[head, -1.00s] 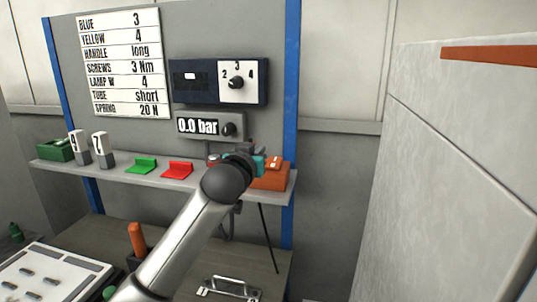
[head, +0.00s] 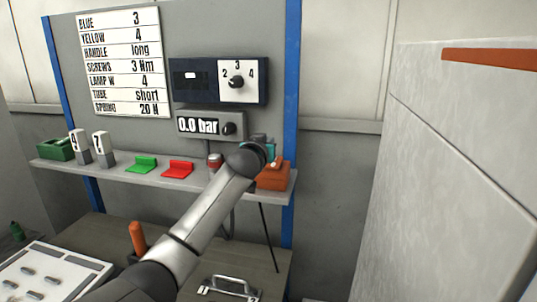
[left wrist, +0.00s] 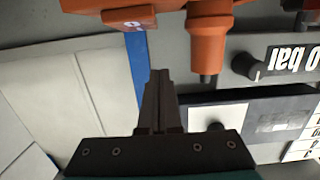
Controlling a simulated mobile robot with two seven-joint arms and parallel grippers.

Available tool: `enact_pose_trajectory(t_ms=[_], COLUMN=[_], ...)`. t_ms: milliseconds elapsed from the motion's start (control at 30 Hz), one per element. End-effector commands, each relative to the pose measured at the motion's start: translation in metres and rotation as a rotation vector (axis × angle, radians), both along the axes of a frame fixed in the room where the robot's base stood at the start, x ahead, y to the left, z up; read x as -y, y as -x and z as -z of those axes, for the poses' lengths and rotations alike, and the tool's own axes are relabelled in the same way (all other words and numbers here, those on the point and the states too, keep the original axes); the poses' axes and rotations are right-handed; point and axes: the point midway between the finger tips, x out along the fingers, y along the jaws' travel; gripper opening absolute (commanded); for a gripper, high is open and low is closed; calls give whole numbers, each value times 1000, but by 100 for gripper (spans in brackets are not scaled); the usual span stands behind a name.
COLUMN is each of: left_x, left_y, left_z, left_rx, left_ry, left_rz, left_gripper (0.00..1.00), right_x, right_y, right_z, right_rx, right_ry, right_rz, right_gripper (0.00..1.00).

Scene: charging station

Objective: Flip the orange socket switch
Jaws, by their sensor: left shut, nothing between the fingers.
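The orange socket (head: 273,177) sits at the right end of the shelf, partly covered by my left wrist in the head view. In the left wrist view the orange socket body (left wrist: 200,22) fills the top, with an orange switch piece bearing a pale mark (left wrist: 130,22) at its left. My left gripper (left wrist: 158,76) is shut and empty. Its fingertips point up toward the socket and appear apart from the switch. In the head view my left gripper (head: 268,150) is mostly hidden behind its own wrist.
The shelf (head: 120,172) also holds a green piece (head: 142,165), a red piece (head: 177,169) and a red-topped item (head: 215,160). Above are the 0.0 bar gauge (head: 210,125) and the dial box (head: 218,82). A blue post (head: 291,100) stands just behind the socket.

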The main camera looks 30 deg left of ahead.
Motion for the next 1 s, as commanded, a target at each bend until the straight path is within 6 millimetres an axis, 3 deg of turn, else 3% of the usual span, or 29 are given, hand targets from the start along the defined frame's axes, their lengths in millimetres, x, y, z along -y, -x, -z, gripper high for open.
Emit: enact_pose_trajectory(t_ms=[133,333,767,1000], left_x=[-1,-2,-2,-2], left_y=[-5,-7,-8,-8], left_z=[22,38,40,39], left_rx=[-5,0,-2,-53], left_ry=[1,0,1,15], left_rz=[0,1,1,0], left_gripper=[0,0,0,0], right_x=[0,1,1,1], right_y=[1,1,2,3], right_z=[1,2,1,-22], right_rx=[-1,-2,-4,-6], right_ry=[0,1,2,1], right_rz=[0,0,-1,-1], right_gripper=[50,50,50,50])
